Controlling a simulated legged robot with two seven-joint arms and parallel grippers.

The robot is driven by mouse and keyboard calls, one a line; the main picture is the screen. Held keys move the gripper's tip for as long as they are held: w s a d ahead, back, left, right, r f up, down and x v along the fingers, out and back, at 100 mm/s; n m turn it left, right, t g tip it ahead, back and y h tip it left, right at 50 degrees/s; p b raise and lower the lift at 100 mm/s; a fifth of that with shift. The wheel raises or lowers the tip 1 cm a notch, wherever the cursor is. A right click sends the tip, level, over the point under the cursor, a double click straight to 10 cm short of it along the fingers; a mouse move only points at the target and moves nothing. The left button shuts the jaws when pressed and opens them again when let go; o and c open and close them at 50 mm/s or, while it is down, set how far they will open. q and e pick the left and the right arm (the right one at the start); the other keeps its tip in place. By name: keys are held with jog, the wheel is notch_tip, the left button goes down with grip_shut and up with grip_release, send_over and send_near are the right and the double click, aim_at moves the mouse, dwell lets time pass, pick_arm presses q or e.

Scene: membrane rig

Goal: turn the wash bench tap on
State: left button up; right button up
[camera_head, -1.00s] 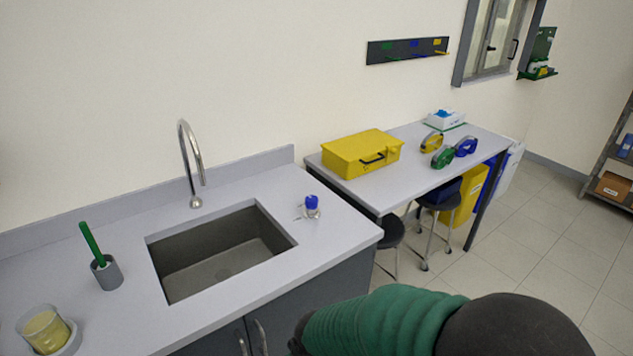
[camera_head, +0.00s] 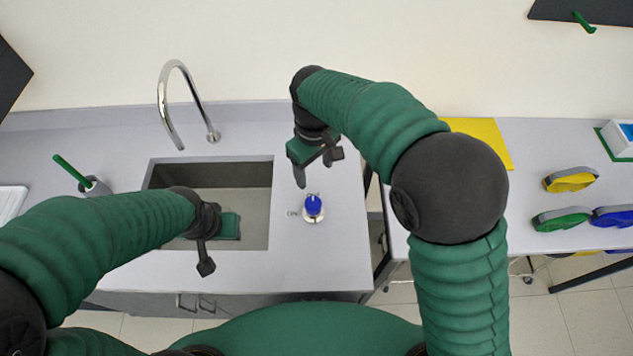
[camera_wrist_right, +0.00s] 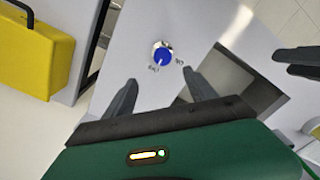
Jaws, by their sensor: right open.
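The tap's blue knob (camera_head: 313,205) stands on a pale round base on the bench, right of the sink. An ON label is printed at its left. The knob (camera_wrist_right: 162,56) also shows in the right wrist view with two small labels; its exact setting is unclear. The curved metal spout (camera_head: 168,90) stands behind the sink (camera_head: 215,174). My right gripper (camera_head: 318,167) is open and empty above the bench, behind the knob in the head view. In the wrist view its fingers (camera_wrist_right: 163,93) point towards the knob, apart from it. My left gripper (camera_head: 217,247) hangs over the sink; its opening is unclear.
A green-handled brush in a grey cup (camera_head: 97,186) stands left of the sink. The bench around the knob is clear.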

jog(key=r, duration=0.1)
jog(key=p, duration=0.1)
send_over(313, 202)
notch_tip(313, 202, down, 6)
jog(key=shift+n, duration=0.3)
notch_tip(313, 202, down, 10)
jog(key=shift+d+r+p, duration=0.15)
jog(key=shift+r+p, duration=0.1)
jog(key=shift+p, duration=0.75)
jog(key=shift+s+f, duration=0.1)
jog(key=shift+f, duration=0.45)
jog(key=shift+a, duration=0.25)
jog(key=shift+c, duration=1.8)
jog(key=shift+d, duration=0.1)
jog(key=c, duration=1)
pick_arm(q)
jog(key=v, duration=0.3)
jog(key=shift+a+r, duration=0.2)
jog(key=shift+r, duration=0.2)
